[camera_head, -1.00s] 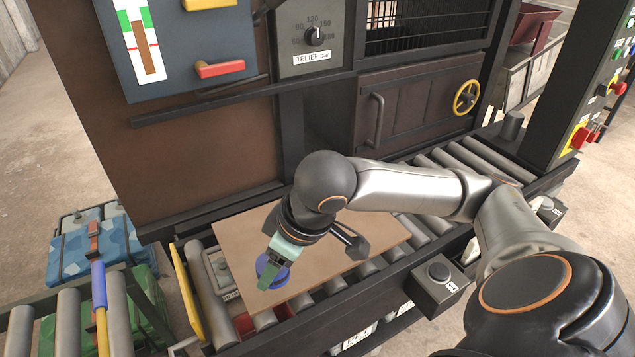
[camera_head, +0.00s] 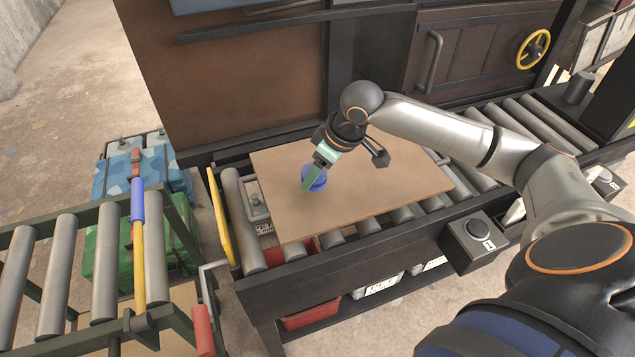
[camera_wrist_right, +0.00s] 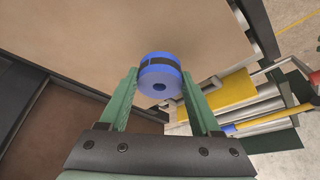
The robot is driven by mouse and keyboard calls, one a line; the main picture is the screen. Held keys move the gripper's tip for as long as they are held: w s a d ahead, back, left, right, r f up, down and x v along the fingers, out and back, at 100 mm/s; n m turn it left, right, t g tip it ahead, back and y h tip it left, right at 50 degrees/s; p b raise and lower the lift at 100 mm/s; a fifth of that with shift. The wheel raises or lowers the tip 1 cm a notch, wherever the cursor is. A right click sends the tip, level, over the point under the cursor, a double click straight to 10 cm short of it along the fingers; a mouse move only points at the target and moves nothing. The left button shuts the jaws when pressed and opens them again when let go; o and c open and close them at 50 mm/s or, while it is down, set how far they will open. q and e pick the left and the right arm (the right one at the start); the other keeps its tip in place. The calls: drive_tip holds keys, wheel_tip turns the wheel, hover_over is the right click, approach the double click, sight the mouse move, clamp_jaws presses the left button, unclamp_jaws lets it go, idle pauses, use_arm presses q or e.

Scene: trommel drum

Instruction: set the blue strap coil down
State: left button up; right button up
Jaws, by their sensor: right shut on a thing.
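The blue strap coil (camera_head: 316,180) is a small blue roll with a dark band. It is at the tips of my right gripper (camera_head: 316,172), over the left part of a brown board (camera_head: 405,190). In the right wrist view the coil (camera_wrist_right: 160,75) sits between the green fingers of the right gripper (camera_wrist_right: 160,90), which are shut on it. The board (camera_wrist_right: 90,40) fills the background there. I cannot tell whether the coil touches the board. My left gripper is not in view.
The board lies on a roller conveyor (camera_head: 250,222) with a yellow plate (camera_head: 220,215) at its left end. A second roller frame (camera_head: 60,275) stands at left. Bare board surrounds the coil.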

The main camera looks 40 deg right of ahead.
sight(317, 182)
wheel_tip(317, 182, down, 3)
drive_tip(key=shift+d+r+b, duration=0.1)
drive_tip(key=shift+r+b, duration=0.05)
drive_tip(key=shift+b, duration=0.2)
drive_tip(key=shift+w+f, duration=0.1)
drive_tip(key=shift+f, duration=0.25)
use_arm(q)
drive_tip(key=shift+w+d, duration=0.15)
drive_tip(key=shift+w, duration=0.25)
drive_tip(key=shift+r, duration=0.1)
use_arm(e)
drive_tip(key=shift+f, duration=0.1)
drive_tip(key=o, duration=1.5)
drive_tip(key=shift+c, duration=0.2)
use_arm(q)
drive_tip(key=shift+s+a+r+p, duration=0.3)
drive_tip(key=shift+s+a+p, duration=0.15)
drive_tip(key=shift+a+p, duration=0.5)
use_arm(e)
drive_tip(key=v, duration=1.2)
